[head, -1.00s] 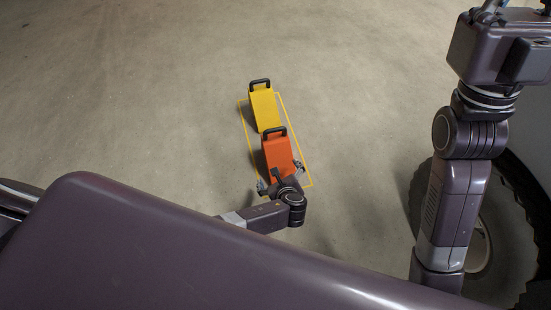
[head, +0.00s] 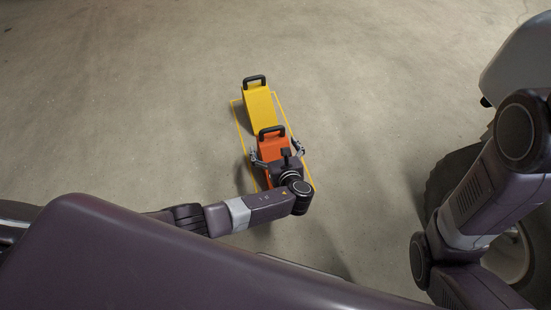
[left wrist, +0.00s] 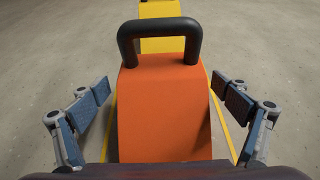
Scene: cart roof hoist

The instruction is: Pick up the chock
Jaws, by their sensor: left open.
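An orange chock (head: 270,147) with a black loop handle stands on the floor inside a yellow outline. It fills the middle of the left wrist view (left wrist: 165,105), its handle (left wrist: 158,38) at the top. A yellow chock (head: 258,110) with the same kind of handle stands just beyond it, partly hidden behind it in the left wrist view (left wrist: 160,18). My left gripper (head: 277,152) is open, with one finger on each side of the orange chock. In the left wrist view gaps show between the fingers and the chock's sides. My right gripper is not in view.
A yellow painted rectangle (head: 234,112) on the floor surrounds both chocks. A large wheel with a dark tyre (head: 440,188) stands at the right, under a pale rounded body (head: 520,70). The concrete floor around the chocks is clear.

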